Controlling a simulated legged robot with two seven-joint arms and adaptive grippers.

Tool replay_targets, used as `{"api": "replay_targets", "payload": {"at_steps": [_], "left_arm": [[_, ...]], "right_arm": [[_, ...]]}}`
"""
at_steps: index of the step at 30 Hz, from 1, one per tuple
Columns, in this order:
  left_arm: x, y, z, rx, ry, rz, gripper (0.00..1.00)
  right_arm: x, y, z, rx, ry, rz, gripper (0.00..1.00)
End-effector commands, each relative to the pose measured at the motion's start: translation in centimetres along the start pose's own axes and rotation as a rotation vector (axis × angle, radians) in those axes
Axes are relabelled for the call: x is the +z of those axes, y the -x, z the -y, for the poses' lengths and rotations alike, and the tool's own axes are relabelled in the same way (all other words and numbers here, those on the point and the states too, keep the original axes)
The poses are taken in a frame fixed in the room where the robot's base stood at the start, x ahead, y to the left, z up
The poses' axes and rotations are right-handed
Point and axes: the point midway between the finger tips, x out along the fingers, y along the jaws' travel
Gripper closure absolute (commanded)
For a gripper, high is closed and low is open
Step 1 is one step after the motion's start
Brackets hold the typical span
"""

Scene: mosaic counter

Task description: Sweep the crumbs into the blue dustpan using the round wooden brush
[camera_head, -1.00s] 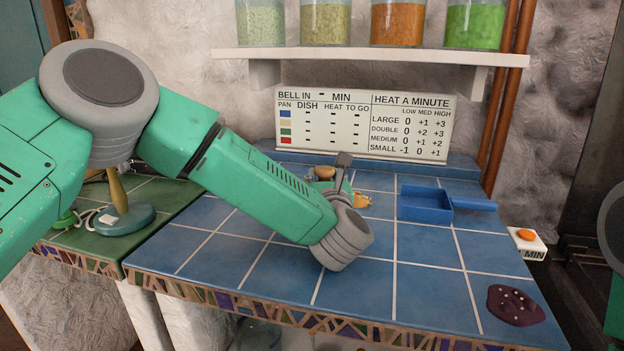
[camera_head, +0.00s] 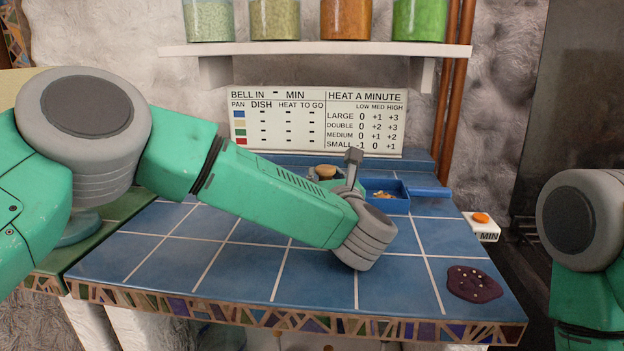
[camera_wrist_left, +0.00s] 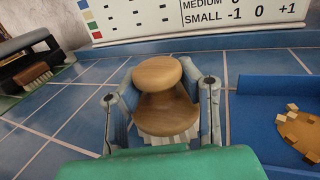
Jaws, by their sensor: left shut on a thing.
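The round wooden brush (camera_wrist_left: 165,112) has a rounded knob and pale bristles. My left gripper (camera_wrist_left: 158,95) is shut on it, with one finger on each side. In the head view only the top of the brush (camera_head: 325,171) shows, and my left wrist hides most of the gripper. The blue dustpan (camera_head: 398,209) lies right of the brush, with its handle pointing right. Crumbs (camera_wrist_left: 292,108) lie inside the pan with a flat orange-brown piece (camera_wrist_left: 300,130). The brush stands on the tiles left of the pan (camera_wrist_left: 255,120), apart from the crumbs.
A dark purple patch with pale bits (camera_head: 473,284) lies at the front right. A white block with an orange button (camera_head: 481,219) stands at the right edge. A sign (camera_head: 318,122) stands behind the counter.

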Motion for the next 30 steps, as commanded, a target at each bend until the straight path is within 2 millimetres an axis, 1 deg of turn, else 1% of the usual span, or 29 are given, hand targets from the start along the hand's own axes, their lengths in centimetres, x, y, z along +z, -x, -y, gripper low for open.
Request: {"api": "replay_targets", "payload": {"at_steps": [1,3,9,18,24,30], "left_arm": [[-0.9,0.4,0.7,-0.008,-0.006,-0.015,0.98],[0.2,0.3,0.4,-0.006,-0.005,-0.014,0.98],[2.5,0.3,0.3,-0.004,-0.002,-0.006,0.98],[5.4,0.1,0.2,-0.002,0.001,-0.002,0.98],[6.7,0.1,0.2,-0.001,0.001,0.0,0.98],[7.2,0.1,0.2,-0.001,0.0,0.0,0.98]], "right_arm": [[0.0,-0.3,0.0,0.0,0.0,0.0,0.6],[0.0,0.3,0.0,0.0,0.0,0.0,0.6],[-0.1,1.1,0.0,0.0,0.0,0.0,0.6],[-0.1,2.1,0.0,0.0,0.0,0.0,0.6],[-0.1,2.5,0.0,0.0,0.0,0.0,0.6],[-0.1,2.6,0.0,0.0,0.0,0.0,0.6]]}}
